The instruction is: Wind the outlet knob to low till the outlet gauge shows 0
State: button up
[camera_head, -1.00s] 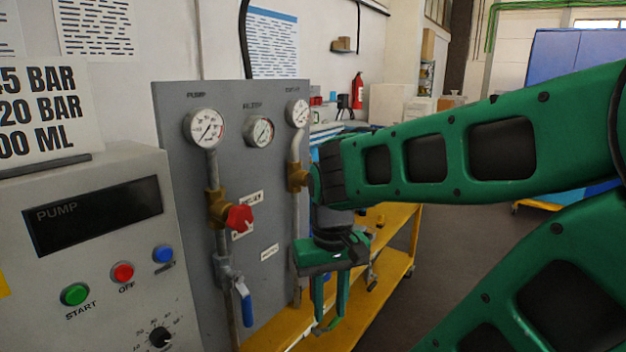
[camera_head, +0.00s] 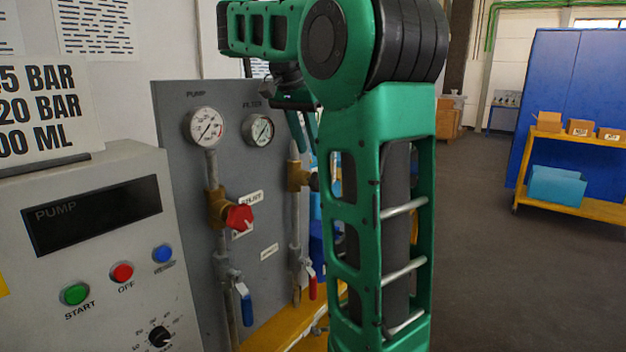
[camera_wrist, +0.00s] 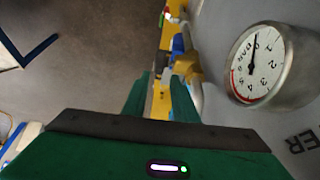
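My gripper (camera_head: 304,145) is at the top right of the grey panel (camera_head: 195,140), fingers pointing down. In the wrist view its two green fingers (camera_wrist: 160,98) stand apart with nothing between them. A brass valve (camera_head: 297,176) sits on the right pipe below, with a small dark knob (camera_head: 314,182) at its right, partly behind my arm. I take this as the outlet knob; the gripper is above and apart from it.
A red knob (camera_head: 238,217) is on the left pipe. A blue lever (camera_head: 245,304) and a red lever (camera_head: 311,282) are lower down. The pump box (camera_head: 100,225) stands at the left. The floor (camera_head: 500,270) at the right is clear.

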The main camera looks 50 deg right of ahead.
aim_at(315, 172)
jog(key=shift+x, duration=5.35)
jog(key=shift+a, duration=0.1)
jog(key=shift+c, duration=0.6)
grip_shut()
